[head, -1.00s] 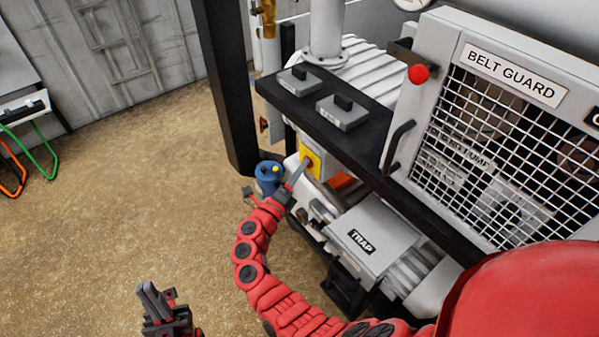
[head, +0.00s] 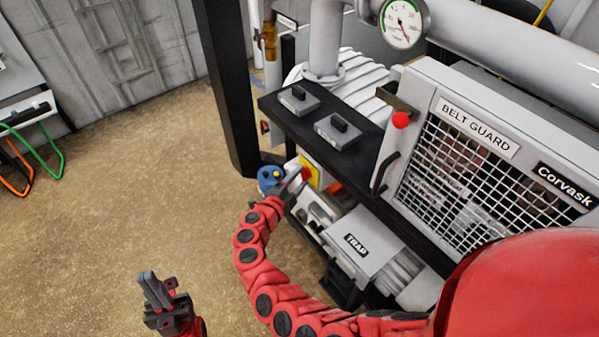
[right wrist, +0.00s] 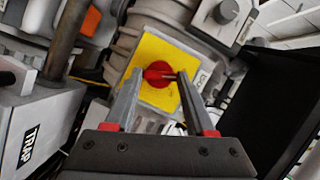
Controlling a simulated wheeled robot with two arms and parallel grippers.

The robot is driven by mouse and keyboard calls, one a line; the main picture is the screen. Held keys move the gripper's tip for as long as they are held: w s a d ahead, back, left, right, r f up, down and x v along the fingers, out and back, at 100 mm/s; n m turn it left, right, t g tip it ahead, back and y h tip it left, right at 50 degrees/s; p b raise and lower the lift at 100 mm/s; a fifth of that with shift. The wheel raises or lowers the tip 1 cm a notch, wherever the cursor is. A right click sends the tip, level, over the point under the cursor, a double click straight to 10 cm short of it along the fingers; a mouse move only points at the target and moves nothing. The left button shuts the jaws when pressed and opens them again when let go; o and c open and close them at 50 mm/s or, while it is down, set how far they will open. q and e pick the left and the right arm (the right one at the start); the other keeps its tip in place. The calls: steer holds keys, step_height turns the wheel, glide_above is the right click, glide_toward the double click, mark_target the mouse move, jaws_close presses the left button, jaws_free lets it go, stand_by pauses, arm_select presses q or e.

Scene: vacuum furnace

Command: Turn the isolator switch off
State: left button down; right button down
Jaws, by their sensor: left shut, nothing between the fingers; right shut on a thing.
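The isolator switch is a red rotary knob (right wrist: 160,74) on a yellow plate (right wrist: 158,48). In the head view the yellow plate (head: 314,175) sits on the machine's side under the black shelf. My right gripper (right wrist: 163,77) is shut on the red knob, one finger on each side of it. In the head view my right gripper (head: 301,181) reaches the plate and hides part of the knob. My left gripper (head: 156,285) is shut and empty, low over the floor and well away from the switch.
A black shelf (head: 350,163) carries two grey boxes with black knobs (head: 338,130). The belt guard (head: 478,128) stands to the right, with the TRAP box (head: 358,238) below. A blue part (head: 268,177) is just left of the switch. The floor at left is clear.

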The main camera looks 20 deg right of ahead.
steer(key=shift+r+n+g+p, duration=0.2)
steer(key=shift+n+g+p, duration=0.1)
steer(key=shift+n+p, duration=0.25)
steer(key=shift+f, duration=0.1)
steer(key=shift+c, duration=1.2)
jaws_free()
